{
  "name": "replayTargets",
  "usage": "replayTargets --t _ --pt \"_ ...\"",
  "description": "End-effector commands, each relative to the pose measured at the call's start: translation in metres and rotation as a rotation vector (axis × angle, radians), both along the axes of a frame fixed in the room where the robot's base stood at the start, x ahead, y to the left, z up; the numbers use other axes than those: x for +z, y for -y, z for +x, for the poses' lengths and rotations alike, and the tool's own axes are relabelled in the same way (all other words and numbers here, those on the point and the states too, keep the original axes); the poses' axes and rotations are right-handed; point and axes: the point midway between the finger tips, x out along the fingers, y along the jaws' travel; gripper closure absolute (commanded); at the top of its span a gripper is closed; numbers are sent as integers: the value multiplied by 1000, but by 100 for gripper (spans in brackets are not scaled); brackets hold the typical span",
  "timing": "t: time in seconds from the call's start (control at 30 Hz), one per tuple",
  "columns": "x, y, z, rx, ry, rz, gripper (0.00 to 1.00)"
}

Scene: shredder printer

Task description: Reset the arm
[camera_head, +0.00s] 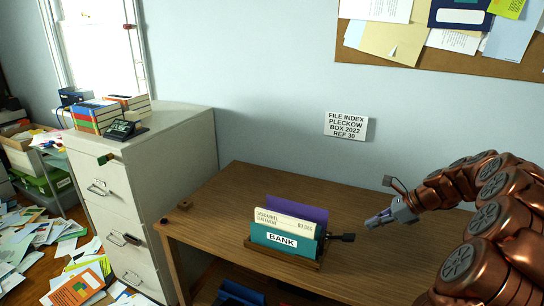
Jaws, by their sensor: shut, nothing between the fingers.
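My gripper (372,222) is at the end of my copper arm, which reaches in from the right edge. It is shut and empty, pointing left over the wooden desk (345,270). A file holder (312,264) stands on the desk to its left, with a teal "BANK" folder (268,236), a cream folder (290,221) and a purple folder (312,213) upright in it. A black piece (344,238) sticks out at the holder's right, close to my gripper. I cannot tell whether they touch.
A grey filing cabinet (165,140) stands left of the desk, with books (95,120) and a dark device (122,131) on top. Papers (40,240) litter the floor at left. A wall sign (346,126) and a corkboard (450,58) hang behind.

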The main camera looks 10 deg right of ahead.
Motion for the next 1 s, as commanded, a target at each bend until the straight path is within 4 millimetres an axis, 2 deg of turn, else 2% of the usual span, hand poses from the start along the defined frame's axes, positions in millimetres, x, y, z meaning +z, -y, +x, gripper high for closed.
replayTargets --t 0.07,0.17,0.27,0.4,0.47,0.7,1.0 --pt "3 -8 -1 24 7 -9 100" --pt "11 -31 -4 105 24 -37 100" --pt "23 -66 -14 232 55 -86 100" --pt "37 -118 -36 438 103 -163 100" --pt "41 -137 -47 524 122 -196 100" --pt "53 -202 -103 868 192 -321 100" --pt "54 -250 -185 1279 263 -460 100"
